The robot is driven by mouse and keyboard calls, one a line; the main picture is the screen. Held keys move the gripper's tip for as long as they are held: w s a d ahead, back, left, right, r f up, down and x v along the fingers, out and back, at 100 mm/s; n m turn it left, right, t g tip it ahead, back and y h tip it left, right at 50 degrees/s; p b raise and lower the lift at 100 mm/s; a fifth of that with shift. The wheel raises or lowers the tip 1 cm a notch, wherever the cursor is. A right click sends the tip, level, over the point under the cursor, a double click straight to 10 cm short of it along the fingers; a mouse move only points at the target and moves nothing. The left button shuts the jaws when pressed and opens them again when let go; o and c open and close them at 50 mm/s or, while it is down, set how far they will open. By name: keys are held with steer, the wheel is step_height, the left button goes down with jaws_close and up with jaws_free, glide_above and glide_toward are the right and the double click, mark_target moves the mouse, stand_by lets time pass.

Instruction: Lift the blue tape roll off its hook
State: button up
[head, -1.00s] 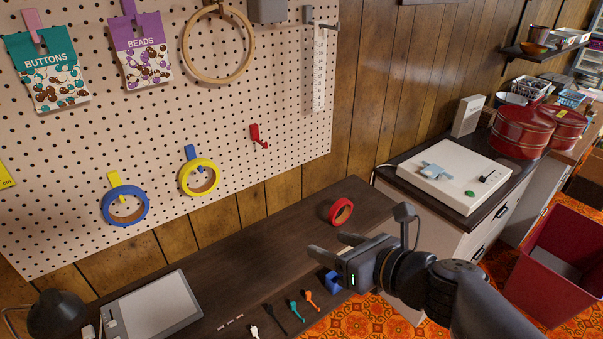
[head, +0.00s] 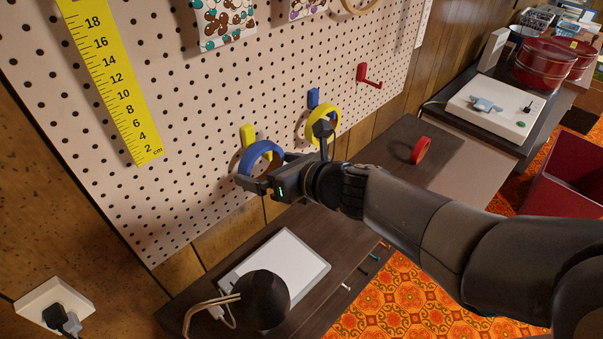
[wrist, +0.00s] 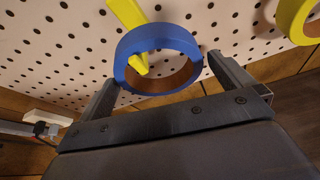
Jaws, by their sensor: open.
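The blue tape roll (head: 262,153) hangs on a yellow hook (head: 247,134) on the pegboard. In the wrist view the roll (wrist: 160,40) hangs from the yellow hook (wrist: 138,62), whose arm passes through the roll's hole. My gripper (head: 258,182) is open at the lower part of the roll. In the wrist view the fingers of my gripper (wrist: 160,78) stand to the left and right of the roll, with the roll's lower part between them. The head view hides part of the roll behind my gripper; I cannot tell whether a finger touches it.
A yellow tape roll (head: 324,121) hangs on a blue hook (head: 313,97) close by on the right. An empty red hook (head: 369,77) is further right. A red tape roll (head: 421,150) stands on the dark bench. A lamp (head: 262,298) and white tablet (head: 285,262) are below.

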steer(key=shift+x, duration=1.4)
steer(key=c, duration=0.8)
steer(key=shift+r+p, duration=0.9)
steer(key=shift+r, duration=0.25)
steer(key=shift+s+d, duration=0.1)
steer(key=s+d+p, duration=0.1)
steer(key=s+d, duration=0.5)
steer(key=d, duration=0.1)
steer(key=shift+s+d+p, duration=0.2)
steer(key=shift+p, duration=0.2)
steer(key=shift+f, duration=0.1)
